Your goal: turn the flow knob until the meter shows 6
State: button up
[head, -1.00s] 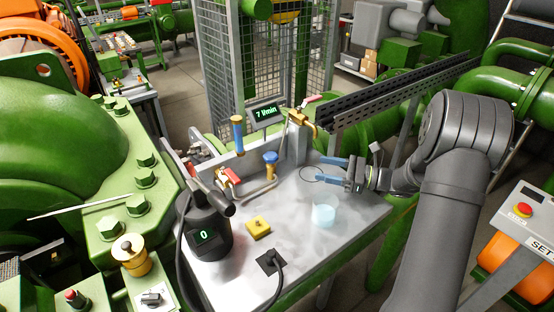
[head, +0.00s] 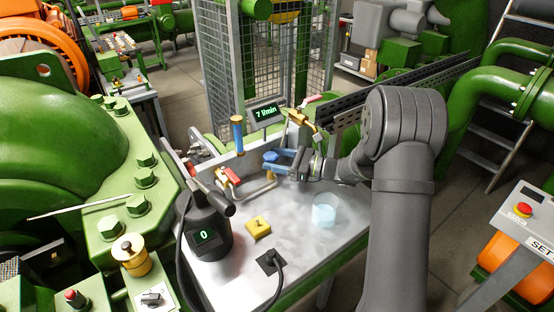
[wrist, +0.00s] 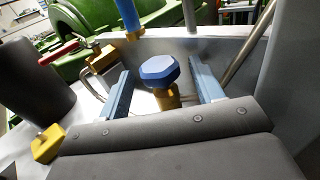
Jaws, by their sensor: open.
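The flow meter display (head: 266,113) reads 7 l/min. The blue flow knob (wrist: 159,70) sits on a brass valve stem; it also shows in the head view (head: 270,156). My gripper (wrist: 160,92) is open, with one blue finger on each side of the knob in the wrist view. The fingers look apart from the knob there. In the head view the gripper (head: 276,161) is at the knob from the right, and its fingers partly hide it.
A clear cup (head: 324,212), a yellow block (head: 258,227) and a dark device showing 0 (head: 207,236) stand on the metal bench.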

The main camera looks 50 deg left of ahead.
jog(key=shift+c, duration=0.4)
jog(key=c, duration=0.9)
jog(key=shift+s+d+m+t+y, duration=0.1)
jog(key=shift+m+t+y, duration=0.65)
jog(key=shift+t, duration=0.25)
jog(key=o, duration=1)
jog(key=v, duration=1.7)
jog(key=shift+d+r, duration=0.1)
jog(key=shift+r, duration=0.05)
